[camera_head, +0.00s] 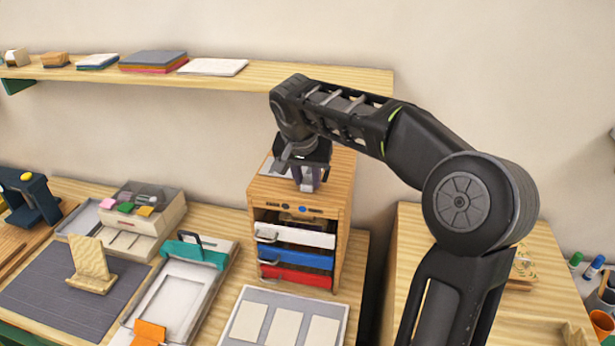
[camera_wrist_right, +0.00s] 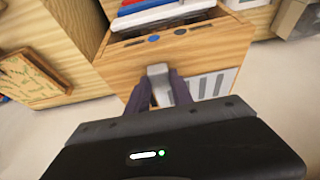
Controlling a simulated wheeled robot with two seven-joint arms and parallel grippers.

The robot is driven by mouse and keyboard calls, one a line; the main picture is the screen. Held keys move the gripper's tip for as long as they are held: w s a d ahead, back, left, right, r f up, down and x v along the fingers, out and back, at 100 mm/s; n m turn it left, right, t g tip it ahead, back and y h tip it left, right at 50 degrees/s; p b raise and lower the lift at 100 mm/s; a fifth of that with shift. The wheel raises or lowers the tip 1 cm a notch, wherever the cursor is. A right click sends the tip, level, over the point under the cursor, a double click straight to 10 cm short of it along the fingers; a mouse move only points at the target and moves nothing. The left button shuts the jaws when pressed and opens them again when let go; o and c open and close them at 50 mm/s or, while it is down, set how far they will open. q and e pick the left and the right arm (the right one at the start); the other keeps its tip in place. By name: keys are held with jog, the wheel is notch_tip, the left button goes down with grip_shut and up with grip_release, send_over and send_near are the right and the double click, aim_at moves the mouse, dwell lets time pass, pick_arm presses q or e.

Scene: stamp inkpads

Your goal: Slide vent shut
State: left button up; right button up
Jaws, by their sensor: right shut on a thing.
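The wooden drawer cabinet (camera_head: 340,195) stands on the table, and its top carries a pale vent plate (camera_head: 272,168). In the right wrist view the vent (camera_wrist_right: 212,84) shows as a light panel with grey slots. My right gripper (camera_head: 308,186) is above the cabinet top, pointing down. In the right wrist view its dark fingers (camera_wrist_right: 160,92) are closed around a small grey vent knob (camera_wrist_right: 158,76) beside the slots. The fingers hide part of the knob and panel. My left gripper is not in view.
White, blue and red drawers (camera_head: 295,257) fill the cabinet front. A wall shelf (camera_head: 330,82) with paper stacks runs behind, close to my right arm. A teal-clamped tray (camera_head: 190,285) and a grey box (camera_head: 140,220) stand to the left. A second wooden surface (camera_head: 405,250) is at right.

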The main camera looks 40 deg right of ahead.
grip_shut()
dwell(0.8)
